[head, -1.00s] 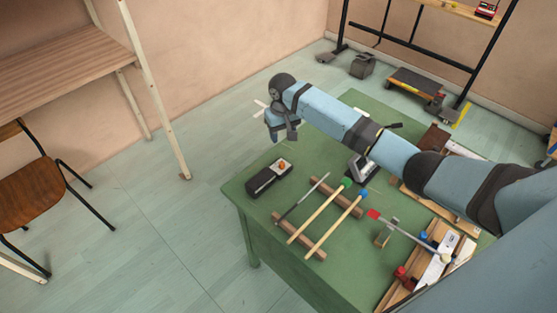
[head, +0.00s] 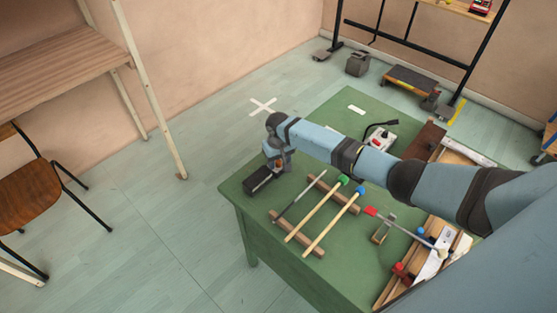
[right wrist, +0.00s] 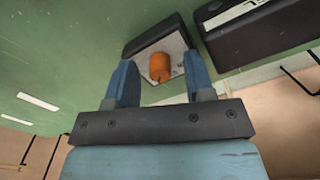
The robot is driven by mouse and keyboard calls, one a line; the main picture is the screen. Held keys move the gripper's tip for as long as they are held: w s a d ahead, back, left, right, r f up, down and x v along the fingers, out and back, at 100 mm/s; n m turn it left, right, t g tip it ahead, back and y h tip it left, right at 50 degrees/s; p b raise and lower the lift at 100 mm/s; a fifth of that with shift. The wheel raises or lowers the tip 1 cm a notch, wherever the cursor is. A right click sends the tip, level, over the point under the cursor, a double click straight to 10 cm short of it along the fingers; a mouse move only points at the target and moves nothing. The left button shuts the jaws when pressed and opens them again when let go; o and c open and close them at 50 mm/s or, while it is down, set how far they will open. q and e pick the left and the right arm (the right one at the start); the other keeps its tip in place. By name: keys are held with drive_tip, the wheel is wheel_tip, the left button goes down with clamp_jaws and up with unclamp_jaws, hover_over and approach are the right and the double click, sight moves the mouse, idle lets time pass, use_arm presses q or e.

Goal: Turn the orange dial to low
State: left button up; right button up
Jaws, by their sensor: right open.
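The orange dial (right wrist: 160,67) shows in the right wrist view as a short cylinder on a pale plate on a dark box (right wrist: 133,48). My right gripper (right wrist: 160,78) is open, with one finger on each side of the dial and visible gaps between. In the head view my right gripper (head: 276,163) is over the right end of the black box (head: 262,180) at the table's left corner and mostly hides the dial. The dial's setting cannot be read. My left gripper is not in view.
The green table (head: 235,188) also holds mallets with green (head: 343,180) and blue heads on wooden bars, just right of the black box. A red-and-white device (head: 380,138) stands behind my arm. A longer dark box (right wrist: 258,35) lies beside the dial's box.

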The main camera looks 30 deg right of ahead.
drive_tip(key=shift+c, duration=0.4)
clamp_jaws()
drive_tip(key=shift+n, duration=0.3)
drive_tip(key=shift+r+n+p, duration=0.1)
drive_tip(key=shift+n+p, duration=0.55)
drive_tip(key=shift+n, duration=0.35)
drive_tip(key=n+p, duration=0.1)
drive_tip(key=n, duration=1.4)
drive_tip(key=shift+n, duration=0.3)
